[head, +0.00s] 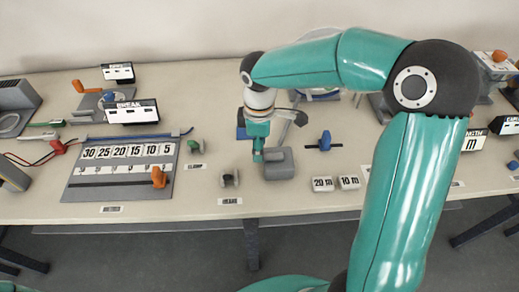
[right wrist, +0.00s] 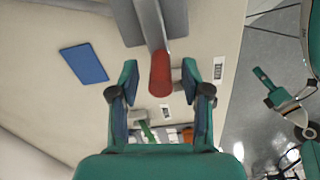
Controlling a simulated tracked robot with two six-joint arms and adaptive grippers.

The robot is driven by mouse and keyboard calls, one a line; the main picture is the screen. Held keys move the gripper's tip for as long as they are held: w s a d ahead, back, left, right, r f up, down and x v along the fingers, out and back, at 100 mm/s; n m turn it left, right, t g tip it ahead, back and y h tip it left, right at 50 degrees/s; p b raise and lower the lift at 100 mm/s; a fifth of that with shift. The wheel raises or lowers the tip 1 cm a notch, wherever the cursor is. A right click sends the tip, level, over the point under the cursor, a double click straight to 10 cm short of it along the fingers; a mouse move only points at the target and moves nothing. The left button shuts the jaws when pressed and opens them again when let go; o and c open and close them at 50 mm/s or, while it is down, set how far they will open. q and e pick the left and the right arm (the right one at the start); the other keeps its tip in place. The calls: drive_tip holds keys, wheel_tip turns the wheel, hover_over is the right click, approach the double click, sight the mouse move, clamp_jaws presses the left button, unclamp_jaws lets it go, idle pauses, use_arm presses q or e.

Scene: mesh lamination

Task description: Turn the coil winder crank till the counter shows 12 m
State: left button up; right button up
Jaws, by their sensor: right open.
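My right gripper (head: 258,157) points down over the table beside a grey block (head: 281,163) in the head view. In the right wrist view my right gripper (right wrist: 160,78) is open, with a red handle (right wrist: 160,72) on a grey bar (right wrist: 148,22) showing between its fingers. Gaps show on both sides of the handle; I cannot tell its depth against the fingertips. A length counter sign (head: 472,143) stands at the right, partly behind my arm, and its number is not readable. I cannot identify the coil winder for sure. My left gripper is not seen.
A grey board (head: 120,185) with numbers and an orange knob lies at the left. Tags reading 20 m (head: 322,184) and 10 m (head: 348,183) lie near the front edge. A blue-handled part (head: 324,142) stands right of the gripper. A blue plate (right wrist: 84,63) lies nearby.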

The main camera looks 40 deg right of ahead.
drive_tip(key=shift+f, duration=1.05)
clamp_jaws()
